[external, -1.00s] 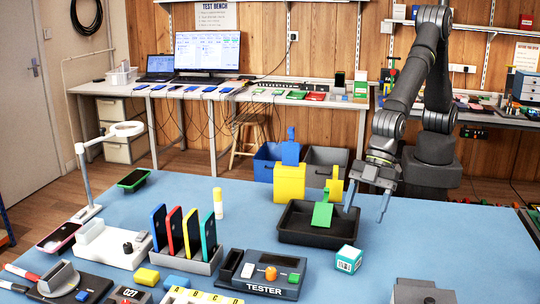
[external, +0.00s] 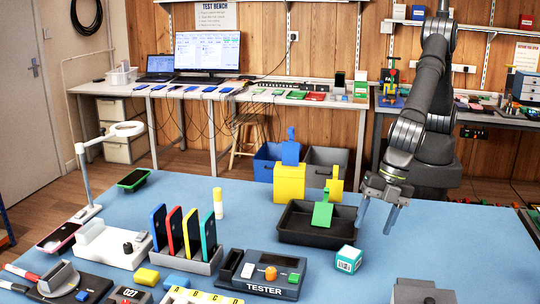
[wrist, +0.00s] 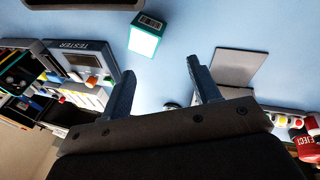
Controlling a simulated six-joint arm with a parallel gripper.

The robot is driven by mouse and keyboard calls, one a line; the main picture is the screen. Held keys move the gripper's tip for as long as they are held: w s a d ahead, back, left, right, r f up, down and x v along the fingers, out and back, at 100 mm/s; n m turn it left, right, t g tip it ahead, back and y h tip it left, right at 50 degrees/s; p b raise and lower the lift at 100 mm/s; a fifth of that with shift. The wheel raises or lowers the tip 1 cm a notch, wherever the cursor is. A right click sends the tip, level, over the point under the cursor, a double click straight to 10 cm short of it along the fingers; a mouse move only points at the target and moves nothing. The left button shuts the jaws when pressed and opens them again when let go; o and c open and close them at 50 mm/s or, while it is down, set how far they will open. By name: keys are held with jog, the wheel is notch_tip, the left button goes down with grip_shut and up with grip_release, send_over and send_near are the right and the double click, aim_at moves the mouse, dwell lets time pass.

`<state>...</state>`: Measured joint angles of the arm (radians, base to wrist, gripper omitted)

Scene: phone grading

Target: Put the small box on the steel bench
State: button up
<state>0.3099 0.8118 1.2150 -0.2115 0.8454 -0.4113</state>
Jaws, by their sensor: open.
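The small box (external: 348,259) is a teal and white carton with a dark printed label. It sits on the blue table, just in front of the black tray. My gripper (external: 377,222) is open and empty above the table, up and to the right of the box. In the wrist view the box (wrist: 145,40) lies beyond the fingertips of my gripper (wrist: 160,72), apart from them. A grey block (external: 425,292) stands at the front right edge; its flat grey top (wrist: 238,67) shows in the wrist view. I cannot tell whether this is the steel bench.
The black tray (external: 290,234) holds a green piece. The tester (external: 262,276) is left of the box, and a rack of phones (external: 188,258) is further left. Yellow blocks (external: 289,184) stand behind the tray. The blue table at right is mostly clear.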

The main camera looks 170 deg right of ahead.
aim_at(350, 252)
jog(key=w+a+r+n+g+h, duration=0.2)
jog(key=w+a+n+g+h, duration=0.35)
jog(key=n, duration=0.55)
jog(key=x, duration=1.7)
jog(key=shift+d+r, duration=0.1)
jog(key=shift+d, duration=0.3)
jog(key=c, duration=0.8)
jog(key=shift+c, duration=0.2)
